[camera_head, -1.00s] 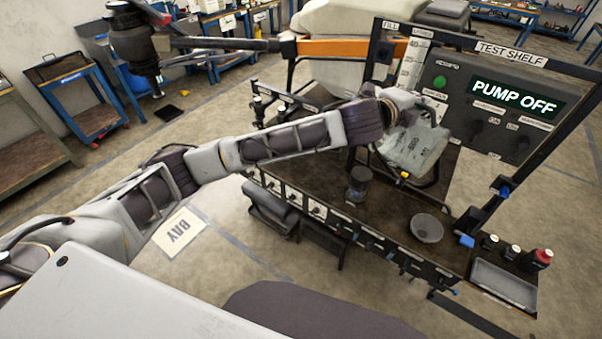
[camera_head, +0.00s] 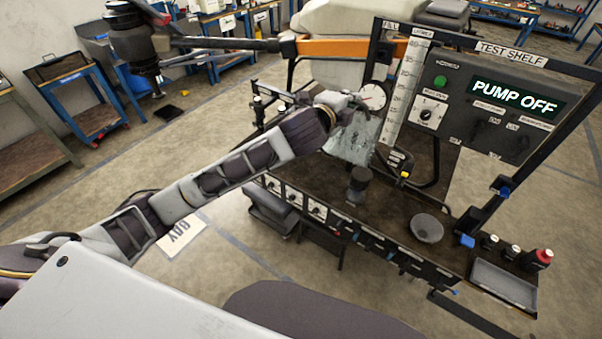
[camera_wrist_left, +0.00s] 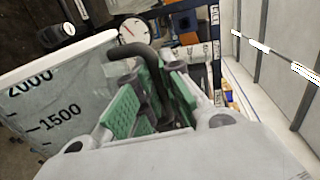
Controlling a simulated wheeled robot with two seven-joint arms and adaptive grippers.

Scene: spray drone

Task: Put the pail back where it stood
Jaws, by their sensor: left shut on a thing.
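The pail is a clear, graduated vessel (camera_head: 352,140) in the head view, held up above the left part of the dark bench top (camera_head: 330,205). In the left wrist view the pail (camera_wrist_left: 62,105) shows its 2000 and 1500 marks and looks tilted. My left gripper (camera_head: 338,103) is at its upper edge. In the left wrist view the green-padded fingers of this gripper (camera_wrist_left: 148,105) are shut on the dark handle (camera_wrist_left: 150,75). The pail's base and what lies directly under it are hard to make out. My right gripper is not in view.
A dark cup (camera_head: 358,186) stands near the bench's front edge, with a grey bowl (camera_head: 427,228) to its right. A round gauge (camera_head: 373,96) and a tall white scale (camera_head: 407,80) stand behind the pail.

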